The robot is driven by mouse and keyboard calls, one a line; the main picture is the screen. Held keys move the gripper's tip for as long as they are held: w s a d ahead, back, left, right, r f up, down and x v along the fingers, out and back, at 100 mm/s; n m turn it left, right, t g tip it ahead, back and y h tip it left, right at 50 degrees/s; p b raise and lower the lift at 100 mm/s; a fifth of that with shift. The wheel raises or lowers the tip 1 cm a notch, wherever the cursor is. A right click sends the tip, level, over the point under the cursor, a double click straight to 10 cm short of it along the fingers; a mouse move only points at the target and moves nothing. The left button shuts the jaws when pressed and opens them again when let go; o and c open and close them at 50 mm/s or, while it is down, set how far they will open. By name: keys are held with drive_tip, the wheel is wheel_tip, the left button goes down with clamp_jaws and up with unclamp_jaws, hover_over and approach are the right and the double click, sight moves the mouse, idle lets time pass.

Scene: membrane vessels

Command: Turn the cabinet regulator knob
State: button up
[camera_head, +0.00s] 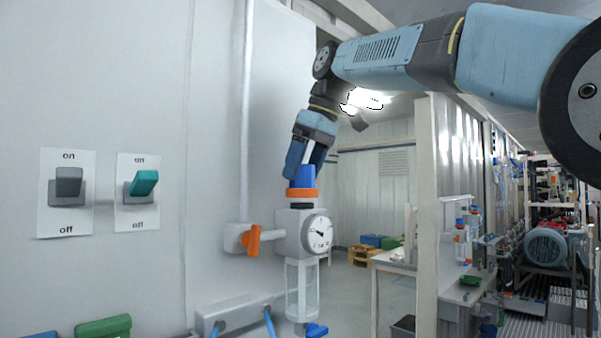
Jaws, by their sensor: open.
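The regulator (292,232) is a grey block with a round dial gauge (319,233) on its front and a clear bowl (302,290) below. Its blue knob (302,177) with an orange ring (302,193) stands on top. My gripper (304,167) comes down from above, with its blue fingers at the knob's top. The fingers are apart, one at the left of the knob and one partly hidden behind it. I cannot tell whether they touch the knob.
An orange valve handle (253,241) sits left of the regulator on a pipe. Two on/off switches, one grey (68,186) and one teal (142,184), are on the wall at left. A workbench (400,262) stands behind at right. A blue drain valve (316,330) is under the bowl.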

drive_tip(key=shift+w+a+f, duration=0.1)
drive_tip(key=shift+a+f, duration=0.1)
drive_tip(key=shift+f, duration=0.35)
drive_tip(key=shift+c, duration=0.4)
drive_tip(key=c, duration=0.9)
